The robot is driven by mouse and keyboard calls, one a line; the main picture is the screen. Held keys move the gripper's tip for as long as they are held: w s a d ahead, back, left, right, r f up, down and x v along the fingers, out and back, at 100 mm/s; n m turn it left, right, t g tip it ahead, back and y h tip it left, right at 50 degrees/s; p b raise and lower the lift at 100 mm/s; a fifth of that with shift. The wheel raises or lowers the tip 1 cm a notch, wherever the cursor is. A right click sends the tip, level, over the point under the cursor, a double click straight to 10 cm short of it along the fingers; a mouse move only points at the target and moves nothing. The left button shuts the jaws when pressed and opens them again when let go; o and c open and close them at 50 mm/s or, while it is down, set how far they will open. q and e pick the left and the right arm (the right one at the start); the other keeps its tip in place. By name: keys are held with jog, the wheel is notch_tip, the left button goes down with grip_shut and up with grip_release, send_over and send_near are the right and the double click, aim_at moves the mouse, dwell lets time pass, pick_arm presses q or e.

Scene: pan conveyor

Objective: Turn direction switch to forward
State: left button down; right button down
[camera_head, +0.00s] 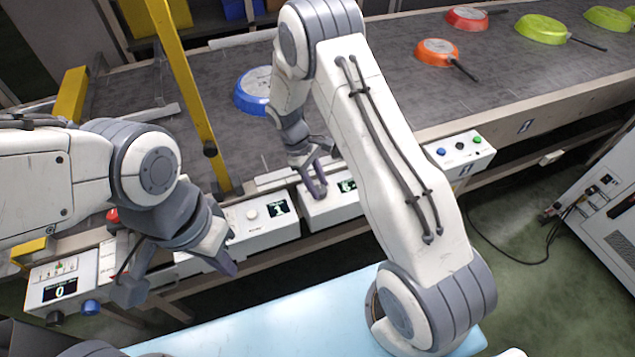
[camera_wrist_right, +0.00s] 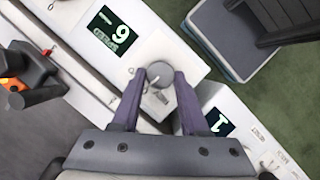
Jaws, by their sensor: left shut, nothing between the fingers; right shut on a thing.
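My right gripper (camera_head: 316,192) reaches down to a white control box (camera_head: 330,210) on the conveyor's front edge. In the right wrist view its purple fingers (camera_wrist_right: 159,78) are shut on a round grey knob (camera_wrist_right: 160,68), one finger on each side. That box has a lit display (camera_wrist_right: 116,32) reading 6, with SPEED beside it. The small label at the knob is not readable, and I cannot tell whether this knob is the direction switch. My left gripper (camera_head: 228,265) is shut and empty, in front of the boxes at the left.
A neighbouring box (camera_head: 262,222) has a pale knob and a display. A box with blue, black and green controls (camera_head: 462,153) stands to the right. A box showing 0 (camera_head: 62,287) is at lower left. Pans, one blue (camera_head: 252,92), lie on the belt (camera_head: 390,85). A yellow post (camera_head: 188,90) stands at left.

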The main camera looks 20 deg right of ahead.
jog(key=m+y, duration=0.1)
jog(key=m, duration=0.2)
jog(key=m+g+y, duration=0.1)
jog(key=m, duration=0.2)
jog(key=shift+w+d, duration=0.15)
jog(key=shift+d, duration=0.05)
dwell(0.5)
jog(key=shift+c, duration=2.1)
grip_release()
jog(key=d+b+v, duration=0.1)
jog(key=v, duration=0.9)
jog(key=shift+a+r, duration=0.3)
jog(key=shift+a, duration=0.05)
